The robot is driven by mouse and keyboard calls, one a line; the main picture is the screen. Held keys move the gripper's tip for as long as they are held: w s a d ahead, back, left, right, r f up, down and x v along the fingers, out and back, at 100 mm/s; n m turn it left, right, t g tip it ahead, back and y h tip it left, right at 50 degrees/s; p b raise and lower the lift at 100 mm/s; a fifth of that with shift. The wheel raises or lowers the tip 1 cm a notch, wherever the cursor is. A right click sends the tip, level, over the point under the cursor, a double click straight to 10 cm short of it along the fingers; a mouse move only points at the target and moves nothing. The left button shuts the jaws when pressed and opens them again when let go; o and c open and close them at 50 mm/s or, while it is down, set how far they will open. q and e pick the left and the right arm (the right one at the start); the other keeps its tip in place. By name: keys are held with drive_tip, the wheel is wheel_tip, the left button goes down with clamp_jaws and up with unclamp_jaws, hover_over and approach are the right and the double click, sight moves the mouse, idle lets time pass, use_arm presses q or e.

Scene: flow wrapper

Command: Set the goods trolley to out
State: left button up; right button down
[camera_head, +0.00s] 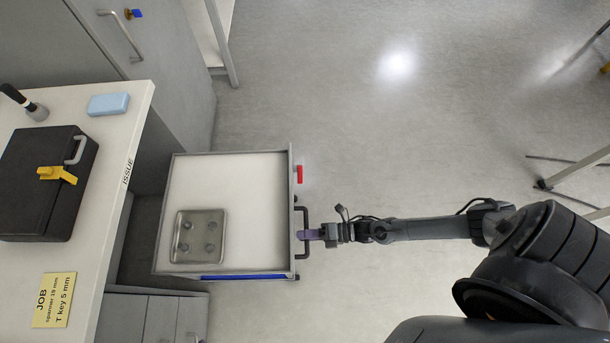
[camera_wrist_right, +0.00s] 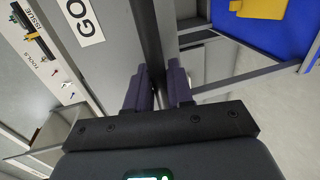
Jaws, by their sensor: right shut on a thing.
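A dark bar handle (camera_head: 306,213) sticks out from the trolley's right side. My right gripper (camera_head: 312,234) reaches in from the right and is shut on this handle. In the right wrist view, its purple fingers (camera_wrist_right: 158,88) are on either side of a dark bar (camera_wrist_right: 150,45), beside a panel with a label partly reading "GO" (camera_wrist_right: 83,18). My left gripper is not in view.
The bench (camera_head: 117,165), marked ISSUE, carries a black case (camera_head: 40,200), a blue block (camera_head: 108,104) and a yellow job card (camera_head: 53,300). A red tag (camera_head: 299,174) sits on the trolley's right edge. Open floor (camera_head: 400,130) lies right of the trolley; stand legs (camera_head: 575,170) are at far right.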

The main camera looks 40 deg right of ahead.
drive_tip(key=c, duration=1.2)
unclamp_jaws()
drive_tip(key=shift+o, duration=0.2)
drive_tip(key=p+v, duration=0.2)
drive_tip(key=v, duration=0.9)
drive_tip(key=shift+p, duration=0.35)
drive_tip(key=shift+a, duration=0.1)
